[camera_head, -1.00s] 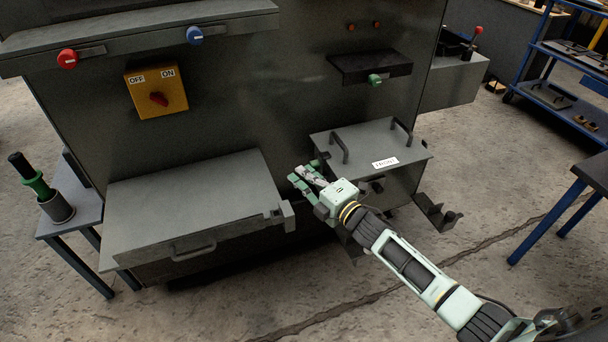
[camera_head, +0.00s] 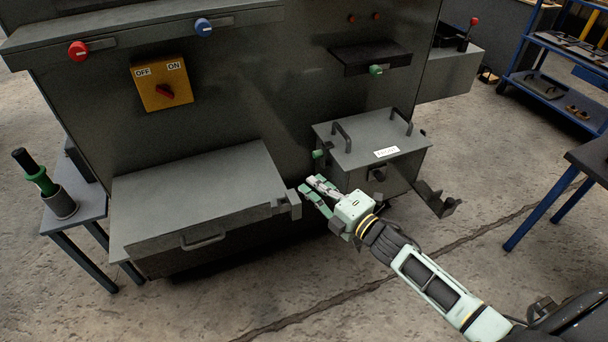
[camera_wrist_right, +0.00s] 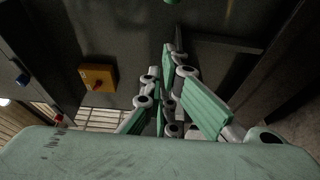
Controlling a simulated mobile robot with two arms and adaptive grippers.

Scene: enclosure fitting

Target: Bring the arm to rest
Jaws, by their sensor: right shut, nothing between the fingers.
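My right arm comes in from the lower right in the head view. Its pale green gripper (camera_head: 312,190) is in front of the machine, in the gap between the grey lidded box on the left and the labelled box on the right. The fingers are shut with nothing between them. They also show in the right wrist view (camera_wrist_right: 168,105), pointing toward the dark machine front. My left gripper is not in view.
A grey lidded box (camera_head: 200,190) juts out on the left. The labelled box (camera_head: 360,150) with two handles is close on the right, with a bracket (camera_head: 437,200) beside it. A yellow OFF/ON switch (camera_head: 162,82) is above. A blue-legged table (camera_head: 585,165) stands right.

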